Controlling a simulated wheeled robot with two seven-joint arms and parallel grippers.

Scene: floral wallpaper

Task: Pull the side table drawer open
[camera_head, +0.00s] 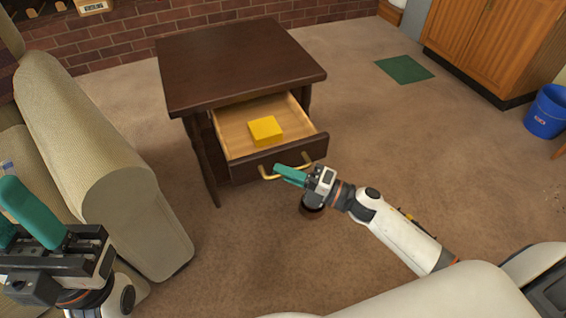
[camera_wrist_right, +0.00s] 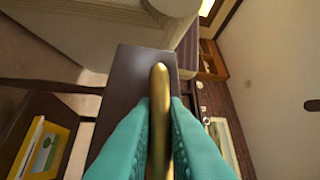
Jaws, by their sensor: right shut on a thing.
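The dark brown side table (camera_head: 235,62) stands in the middle of the head view. Its drawer (camera_head: 232,145) is pulled out toward me, with the light wood inside showing and a yellow box (camera_head: 265,131) lying in it. A gold handle (camera_head: 266,176) runs across the drawer front. My right gripper (camera_head: 280,170) is at the handle, its teal fingers shut on it; the right wrist view shows the gold bar (camera_wrist_right: 160,110) between both fingers. My left gripper (camera_head: 22,215) is at the lower left, away from the table; its finger gap is not clear.
A beige armchair (camera_head: 95,150) stands close to the table's left. A wooden cabinet (camera_head: 495,40) and a blue bin (camera_head: 547,112) are at the right. A green mat (camera_head: 404,69) lies on the carpet. The carpet right of the table is mostly free.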

